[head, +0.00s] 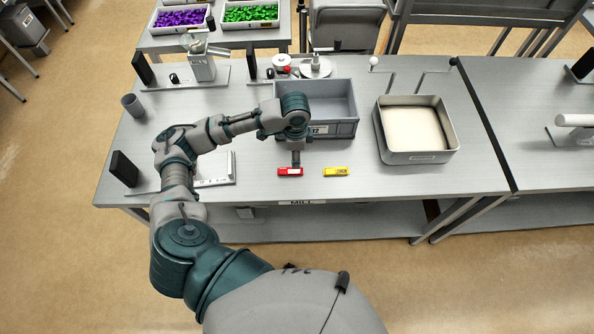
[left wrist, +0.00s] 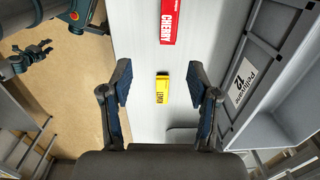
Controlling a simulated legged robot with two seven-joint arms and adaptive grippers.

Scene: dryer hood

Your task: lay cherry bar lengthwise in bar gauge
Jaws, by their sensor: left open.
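The red cherry bar (head: 290,172) lies flat near the front edge of the table. It shows at the top of the left wrist view (left wrist: 168,20), labelled CHERRY. My left gripper (head: 296,160) hangs over the table by the red bar. In the left wrist view its two fingers (left wrist: 160,85) are apart with nothing held. The yellow lemon bar (left wrist: 161,88) appears between them, lying on the table below. A small dark gripper (left wrist: 34,48), apparently my right one, shows at the left of that view; its jaws are unclear. I cannot identify the bar gauge surely; a pale metal-edged plate (head: 216,170) lies left of the bars.
A grey bin (head: 340,130) labelled 12 stands behind the bars, partly hidden by my arm. A metal pan (head: 416,156) with pale contents stands to the right. A black block (head: 124,168) and a grey cup (head: 132,105) are on the left. The table is clear between the lemon bar and pan.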

